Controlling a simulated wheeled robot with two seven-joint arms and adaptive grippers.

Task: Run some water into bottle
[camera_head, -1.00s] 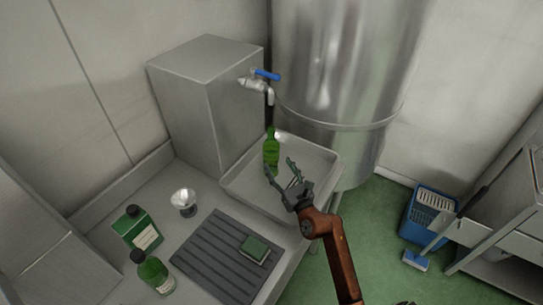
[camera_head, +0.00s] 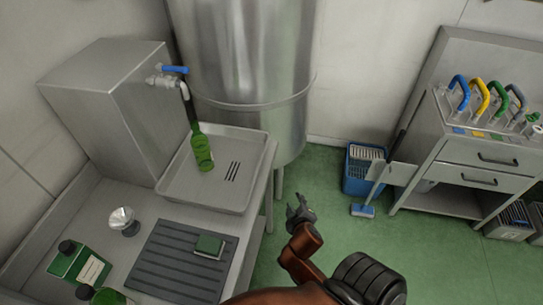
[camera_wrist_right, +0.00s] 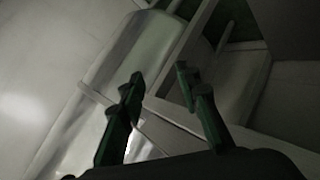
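The green bottle (camera_head: 203,152) stands, slightly tilted in the picture, in the shallow steel tray (camera_head: 247,148). Its neck lines up with the spout of the tap (camera_head: 163,81); I cannot tell whether they touch. The tap has a blue lever (camera_head: 174,69) and comes out of a steel box. I cannot make out any running water. My right gripper (camera_head: 299,203) is to the right of the tray, clear of the bottle. Its fingers stand apart with nothing between them in the right wrist view (camera_wrist_right: 160,98). My left gripper is not in view.
A ribbed dark mat (camera_head: 180,262) with a green sponge (camera_head: 209,246), a metal funnel (camera_head: 123,220) and two green containers lie nearer on the counter. A big steel tank (camera_head: 245,60) stands behind the tray. A blue bin (camera_head: 362,170) and a tool cart (camera_head: 480,160) are at right.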

